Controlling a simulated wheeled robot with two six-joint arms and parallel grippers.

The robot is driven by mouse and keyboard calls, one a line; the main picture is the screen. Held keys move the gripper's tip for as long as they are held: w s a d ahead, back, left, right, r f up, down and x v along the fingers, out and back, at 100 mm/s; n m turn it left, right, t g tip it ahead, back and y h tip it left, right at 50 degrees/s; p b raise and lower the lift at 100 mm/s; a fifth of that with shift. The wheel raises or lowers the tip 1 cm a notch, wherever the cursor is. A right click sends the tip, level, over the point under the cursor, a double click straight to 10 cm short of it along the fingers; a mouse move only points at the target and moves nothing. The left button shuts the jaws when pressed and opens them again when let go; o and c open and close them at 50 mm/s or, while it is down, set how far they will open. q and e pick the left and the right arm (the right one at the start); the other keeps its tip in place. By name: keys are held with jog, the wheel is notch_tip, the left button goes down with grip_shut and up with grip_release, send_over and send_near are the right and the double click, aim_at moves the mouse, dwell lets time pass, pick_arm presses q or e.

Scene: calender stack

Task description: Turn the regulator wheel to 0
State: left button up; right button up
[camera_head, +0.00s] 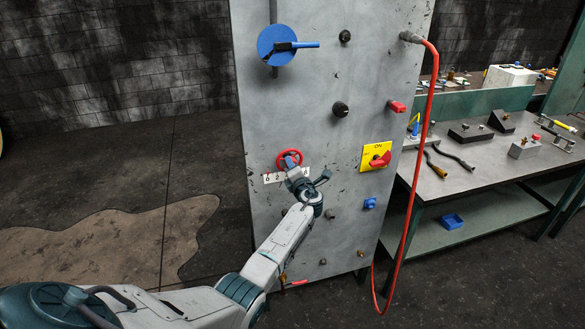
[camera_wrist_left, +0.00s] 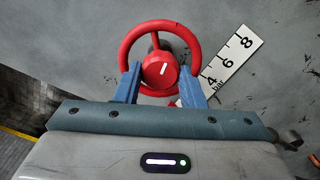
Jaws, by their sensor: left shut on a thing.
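The red regulator wheel (camera_head: 289,158) is on the front of the grey panel; it also shows in the left wrist view (camera_wrist_left: 133,37). Its red hub (camera_wrist_left: 161,70) carries a short white line, slightly tilted. A white scale plate (camera_wrist_left: 234,55) beside the wheel shows 4, 6, 8 and "bar"; my gripper hides its lower end. My left gripper (camera_head: 292,168) is at the wheel, its blue fingers (camera_wrist_left: 160,84) on either side of the hub, shut on the wheel. A small red tip shows by the scale near the right finger. My right gripper is not in view.
A blue disc with a handle (camera_head: 275,46) is higher on the panel (camera_head: 300,105). A yellow ON switch (camera_head: 376,156) and a blue knob (camera_head: 370,203) are right of the wheel. A red hose (camera_head: 420,130) hangs along the panel's right side. A workbench (camera_head: 460,185) stands beyond.

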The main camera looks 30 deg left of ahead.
pick_arm(q)
jog(key=shift+m, duration=1)
jog(key=o, duration=1)
